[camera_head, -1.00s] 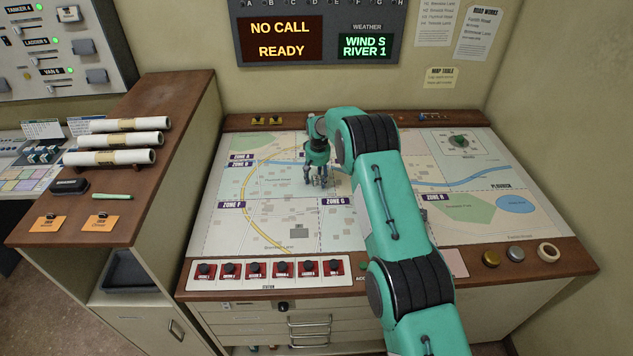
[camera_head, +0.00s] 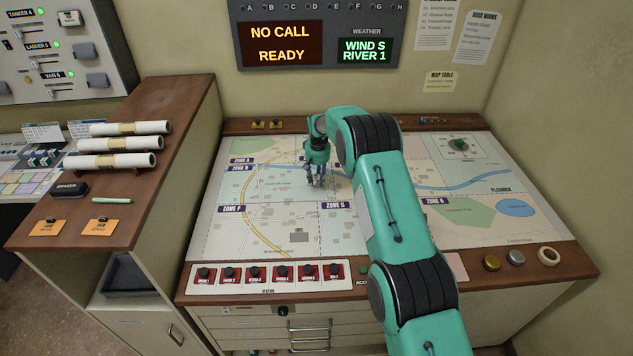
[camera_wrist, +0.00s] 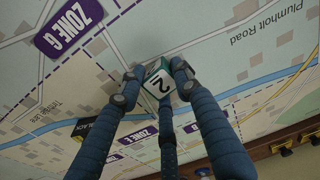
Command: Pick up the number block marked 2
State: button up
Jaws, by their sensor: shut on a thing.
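The number block marked 2 (camera_wrist: 159,82) shows in the wrist view, with a white face, a dark 2 and green sides. My gripper (camera_wrist: 153,85) has its fingers closed around it, touching its sides. In the head view my gripper (camera_head: 315,183) points down at the map table (camera_head: 285,225), left of the arm. The block is hidden or too small to make out there. I cannot tell whether it touches the map or is just above it.
Red station switches (camera_head: 267,273) line the front left edge of the table. Round knobs (camera_head: 491,263) and a ring (camera_head: 548,256) sit at the front right. Yellow items (camera_head: 267,125) stand at the back edge. A wooden cabinet with rolled maps (camera_head: 124,144) rises on the left. The map's left part is clear.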

jog(key=s+r, duration=0.1)
jog(key=s, duration=0.4)
jog(key=s+d, duration=0.1)
jog(key=s, duration=0.4)
jog(key=s+d+r, duration=0.1)
jog(key=s, duration=0.4)
jog(key=shift+s+d+r, duration=0.2)
jog(key=shift+s+r, duration=0.1)
jog(key=shift+s, duration=0.1)
